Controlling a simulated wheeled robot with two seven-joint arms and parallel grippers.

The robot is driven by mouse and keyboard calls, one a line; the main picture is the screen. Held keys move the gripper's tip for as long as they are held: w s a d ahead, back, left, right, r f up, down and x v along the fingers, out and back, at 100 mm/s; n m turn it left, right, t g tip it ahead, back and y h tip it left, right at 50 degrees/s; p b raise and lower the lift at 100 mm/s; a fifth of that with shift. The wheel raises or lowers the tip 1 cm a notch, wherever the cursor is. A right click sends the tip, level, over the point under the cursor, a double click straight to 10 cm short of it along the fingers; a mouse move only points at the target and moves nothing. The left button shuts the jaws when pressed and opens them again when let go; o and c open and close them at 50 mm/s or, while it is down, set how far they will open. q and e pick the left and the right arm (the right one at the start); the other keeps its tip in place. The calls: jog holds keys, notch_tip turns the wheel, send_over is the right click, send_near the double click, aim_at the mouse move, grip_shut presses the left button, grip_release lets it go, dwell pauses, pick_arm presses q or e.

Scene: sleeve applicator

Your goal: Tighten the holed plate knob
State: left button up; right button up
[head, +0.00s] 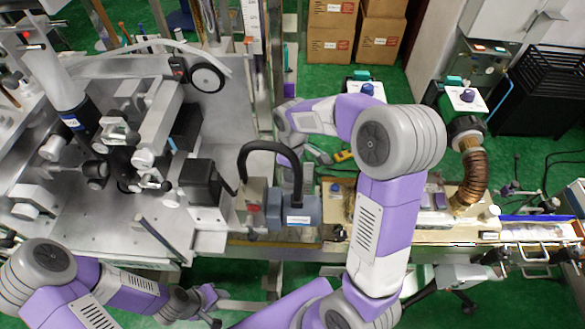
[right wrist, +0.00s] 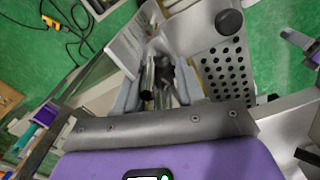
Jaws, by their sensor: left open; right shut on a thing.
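The holed plate (right wrist: 222,72), a metal sheet with rows of dark holes, stands just right of my right gripper in the right wrist view. My right gripper (right wrist: 160,88) is shut on a dark knob-like part (right wrist: 166,74) beside the plate, next to a shiny metal rod. The fingers hide part of it, so its full shape cannot be told. In the head view my right gripper (head: 318,154) is at the far side of the machine, partly hidden by my own arm. My left gripper (head: 211,303) is open and empty, low at the front left.
A round black knob (right wrist: 229,22) sits on metal above the holed plate, apart from the fingers. The large grey machine (head: 110,215) fills the left of the head view. Cardboard boxes (head: 330,32) stand behind.

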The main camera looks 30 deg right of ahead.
jog(key=shift+r, duration=0.1)
jog(key=o, duration=1)
jog(key=shift+o, duration=0.2)
notch_tip(320, 180, up, 8)
jog(key=shift+f, duration=0.25)
